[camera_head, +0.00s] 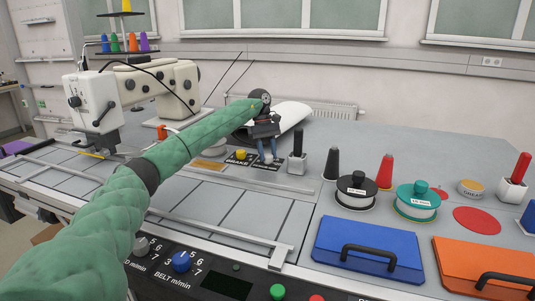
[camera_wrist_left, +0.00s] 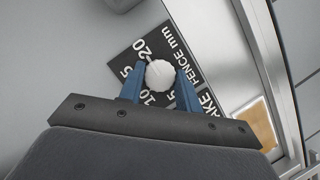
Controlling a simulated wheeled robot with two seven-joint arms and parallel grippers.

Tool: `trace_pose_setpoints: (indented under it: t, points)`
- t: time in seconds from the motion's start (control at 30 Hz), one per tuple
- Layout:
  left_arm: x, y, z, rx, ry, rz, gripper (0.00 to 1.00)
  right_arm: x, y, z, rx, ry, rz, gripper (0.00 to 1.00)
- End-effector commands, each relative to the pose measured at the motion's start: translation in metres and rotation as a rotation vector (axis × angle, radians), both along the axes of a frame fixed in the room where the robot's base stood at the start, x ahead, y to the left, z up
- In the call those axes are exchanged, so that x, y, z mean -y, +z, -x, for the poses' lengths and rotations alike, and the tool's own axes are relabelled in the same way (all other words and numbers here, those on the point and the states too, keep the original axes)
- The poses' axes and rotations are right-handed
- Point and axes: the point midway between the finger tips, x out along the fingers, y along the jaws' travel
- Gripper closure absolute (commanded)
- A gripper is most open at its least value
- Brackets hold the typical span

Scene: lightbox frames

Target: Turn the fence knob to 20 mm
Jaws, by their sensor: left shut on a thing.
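The fence knob (camera_wrist_left: 159,74) is a pale round knob on a black plate (camera_wrist_left: 188,42) marked "FENCE mm". In the left wrist view, the numbers 20 and 10 show beside it, and others are partly covered by the fingers. My left gripper (camera_wrist_left: 160,80) is shut on the knob, with one blue finger on each side. I cannot make out a pointer on the knob, so its setting cannot be told. My right gripper is not in view.
A yellow brake knob (camera_head: 241,155) stands just left of the gripper. A black-handled tool in a white holder (camera_head: 298,163) stands close on the right. Sewing machine (camera_head: 150,85) stands left; spools (camera_head: 356,190) and a blue lid (camera_head: 368,250) lie right.

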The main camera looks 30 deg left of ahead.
Motion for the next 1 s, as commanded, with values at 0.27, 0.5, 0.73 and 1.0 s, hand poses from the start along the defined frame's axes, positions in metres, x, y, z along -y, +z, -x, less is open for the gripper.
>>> trace_pose_setpoints:
  t: [0.27,0.5,0.73,1.0]
  points:
    - [-0.001,0.001,0.0,0.002,0.002,0.0,0.64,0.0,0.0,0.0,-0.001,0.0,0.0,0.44]
    - [0.0,0.001,0.0,0.0,0.001,0.0,0.44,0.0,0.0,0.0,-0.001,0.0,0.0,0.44]
    - [-0.001,0.004,-0.001,0.001,0.002,0.001,0.44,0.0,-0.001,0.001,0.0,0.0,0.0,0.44]
    - [-0.014,0.038,-0.009,0.002,0.003,0.0,0.44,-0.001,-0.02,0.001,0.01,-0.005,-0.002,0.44]
